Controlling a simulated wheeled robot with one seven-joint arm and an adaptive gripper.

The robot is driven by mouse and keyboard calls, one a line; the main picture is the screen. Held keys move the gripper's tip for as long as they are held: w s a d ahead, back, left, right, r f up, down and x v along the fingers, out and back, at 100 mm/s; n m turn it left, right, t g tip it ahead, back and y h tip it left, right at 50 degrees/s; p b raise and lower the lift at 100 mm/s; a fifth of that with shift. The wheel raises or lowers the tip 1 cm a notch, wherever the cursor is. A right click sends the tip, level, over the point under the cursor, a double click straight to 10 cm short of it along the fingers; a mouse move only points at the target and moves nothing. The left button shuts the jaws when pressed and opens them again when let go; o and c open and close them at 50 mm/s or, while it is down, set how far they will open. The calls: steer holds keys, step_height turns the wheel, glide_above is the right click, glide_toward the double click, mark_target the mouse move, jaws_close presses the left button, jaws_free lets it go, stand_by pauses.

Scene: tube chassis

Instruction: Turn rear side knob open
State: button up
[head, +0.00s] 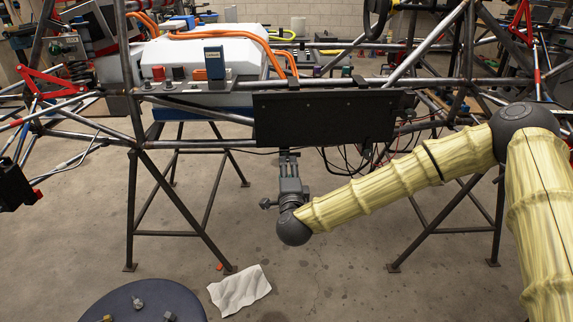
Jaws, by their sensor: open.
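The tube chassis (330,82) stands on dark trestles. A red knob (158,73) and a dark knob (179,73) sit side by side on its rail, in front of a white box. I cannot tell which is the rear side knob, or whether either is open. My gripper (288,157) points up at the lower edge of a black panel (325,117), well right of and below these knobs. It is open, with nothing visible in it. Its fingertips are small and dark against the panel, so I cannot tell whether they touch it.
A trestle (190,190) stands left of my gripper. A round dark stool (140,303) and white paper (240,291) are at front.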

steer(key=s, duration=0.6)
steer(key=shift+s+d, duration=0.15)
steer(key=shift+d, duration=0.05)
steer(key=s+f+n+g+y, duration=0.1)
steer(key=s+f+n+g, duration=0.2)
steer(key=s+f, duration=0.35)
steer(key=s+f+n+g+y, duration=0.1)
steer(key=s+f+n+g, duration=0.2)
steer(key=f, duration=0.7)
steer(key=s+f+n+g+y, duration=0.1)
steer(key=s+f+n+g, duration=0.15)
steer(key=s+f, duration=0.45)
steer(key=s+d+f+n+g+h, duration=0.1)
steer(key=s+d+f+n+g, duration=0.2)
steer(key=s+d+f, duration=0.5)
steer(key=s+d+f+n+g+h, duration=0.1)
steer(key=s+d+f+n+g, duration=0.2)
steer(key=s+d+f, duration=0.55)
steer(key=s+d+n+g+h, duration=0.25)
steer(key=s+d+g, duration=0.2)
steer(key=s, duration=0.75)
step_height(320, 180, up, 29)
steer(key=t+p, duration=0.1)
steer(key=p, duration=2.7)
steer(key=shift+w+d+r, duration=0.15)
steer(key=shift+w+d, duration=0.05)
steer(key=shift+w, duration=0.05)
